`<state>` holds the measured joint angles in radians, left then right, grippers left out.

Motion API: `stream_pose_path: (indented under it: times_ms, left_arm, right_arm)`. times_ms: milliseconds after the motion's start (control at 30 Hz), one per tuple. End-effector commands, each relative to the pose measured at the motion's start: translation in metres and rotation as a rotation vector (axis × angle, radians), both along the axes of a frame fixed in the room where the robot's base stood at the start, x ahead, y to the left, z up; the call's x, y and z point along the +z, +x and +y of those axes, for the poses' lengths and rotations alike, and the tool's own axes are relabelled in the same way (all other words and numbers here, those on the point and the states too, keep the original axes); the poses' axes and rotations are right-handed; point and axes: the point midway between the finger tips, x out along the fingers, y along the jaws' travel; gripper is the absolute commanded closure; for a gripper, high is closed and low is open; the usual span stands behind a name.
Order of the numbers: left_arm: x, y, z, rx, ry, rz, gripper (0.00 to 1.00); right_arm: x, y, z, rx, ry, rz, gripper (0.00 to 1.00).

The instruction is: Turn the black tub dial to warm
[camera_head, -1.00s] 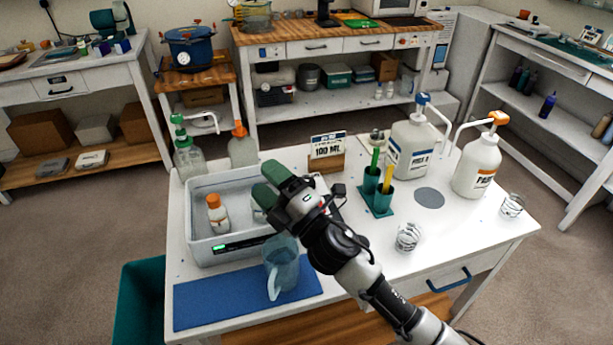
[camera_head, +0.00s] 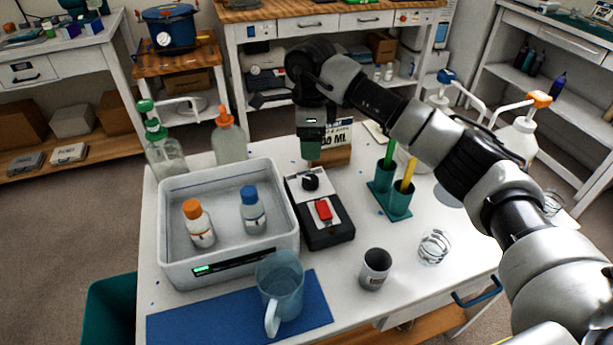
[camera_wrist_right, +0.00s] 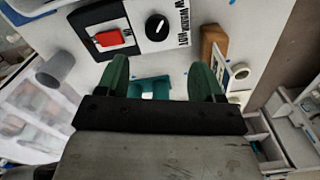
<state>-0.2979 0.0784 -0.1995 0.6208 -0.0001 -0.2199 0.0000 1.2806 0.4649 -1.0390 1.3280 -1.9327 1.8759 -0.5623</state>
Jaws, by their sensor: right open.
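The black dial (camera_head: 311,182) sits on the white panel of a black control box (camera_head: 328,236), beside the tub (camera_head: 178,262). A red switch (camera_head: 323,210) is in front of it. In the right wrist view the dial (camera_wrist_right: 157,27) has a white pointer line, with partly readable lettering including "HOT" beside it. I cannot tell which setting it points to. My right gripper (camera_head: 311,138) is behind and above the dial, fingers downward, apart from it. Its green fingers (camera_wrist_right: 161,82) are spread and empty in the wrist view. My left gripper is out of view.
An orange-capped bottle (camera_head: 199,224) and a blue-capped bottle (camera_head: 252,210) stand in the tub. A sign on a wooden block (camera_head: 333,156) is close behind my gripper. A green stirrer holder (camera_head: 389,200), a grey cup (camera_head: 375,268) and a blue jug (camera_head: 280,287) stand nearby.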

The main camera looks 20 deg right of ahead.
Motion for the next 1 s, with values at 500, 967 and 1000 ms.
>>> stream_pose_path:
  times_ms: [500,967,1000]
  left_arm:
    - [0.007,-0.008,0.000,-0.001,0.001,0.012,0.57]
    - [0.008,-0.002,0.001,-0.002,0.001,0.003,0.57]
    - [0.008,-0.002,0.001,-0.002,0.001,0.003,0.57]
  right_arm:
    - [-0.082,-0.001,0.000,0.001,-0.004,0.004,0.33]
    - [-0.105,-0.001,0.000,0.001,-0.003,0.001,0.33]
    - [-0.105,-0.001,0.000,0.001,-0.003,0.001,0.33]
